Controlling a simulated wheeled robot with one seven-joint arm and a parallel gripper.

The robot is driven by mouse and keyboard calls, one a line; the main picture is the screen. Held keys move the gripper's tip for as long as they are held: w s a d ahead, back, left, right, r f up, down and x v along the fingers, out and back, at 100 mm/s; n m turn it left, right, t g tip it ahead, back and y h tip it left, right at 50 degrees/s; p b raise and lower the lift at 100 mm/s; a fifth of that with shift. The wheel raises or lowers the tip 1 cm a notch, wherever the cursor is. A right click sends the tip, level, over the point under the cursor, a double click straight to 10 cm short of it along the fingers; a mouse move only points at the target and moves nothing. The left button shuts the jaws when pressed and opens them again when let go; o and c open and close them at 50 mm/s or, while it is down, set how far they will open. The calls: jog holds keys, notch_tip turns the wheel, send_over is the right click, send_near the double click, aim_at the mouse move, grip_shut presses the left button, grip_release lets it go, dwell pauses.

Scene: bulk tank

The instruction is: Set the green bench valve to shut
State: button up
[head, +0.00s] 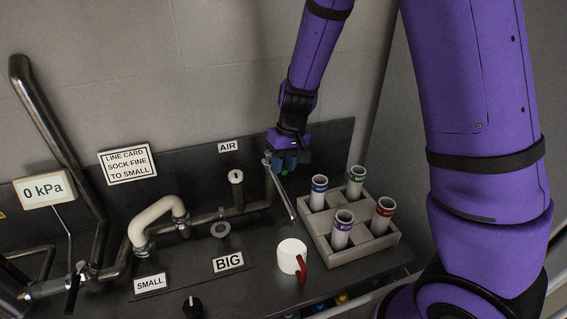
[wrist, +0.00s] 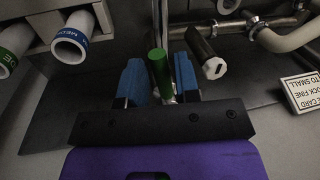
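The green bench valve's handle (wrist: 160,74) is a short green cylinder in the middle of the wrist view, standing between the two blue fingertips of my gripper (wrist: 160,82). The fingers are apart on either side of the handle; I cannot tell whether either touches it. In the head view my gripper (head: 287,163) is low at the bench's back panel, right of the AIR label, and hides most of the valve. A slim steel pipe (head: 281,192) slopes down toward the front from there.
A grey rack (head: 355,255) with several labelled tubes stands close right of the gripper. A white mug (head: 292,256) with a red handle stands in front. A capped pipe (head: 236,178) and a white hose (head: 153,215) are to the left.

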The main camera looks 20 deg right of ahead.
grip_shut()
jog(key=w+d+n+g+h, duration=0.1)
jog(key=w+d+n, duration=0.6)
jog(key=n, duration=0.9)
jog(key=shift+w+g+h, duration=0.4)
jog(key=shift+w+h, duration=0.2)
jog(key=shift+w, duration=0.3)
jog(key=shift+w+n, duration=0.1)
jog(key=shift+n, duration=0.2)
jog(key=shift+r, duration=0.1)
jog(key=shift+o, duration=1.6)
grip_release()
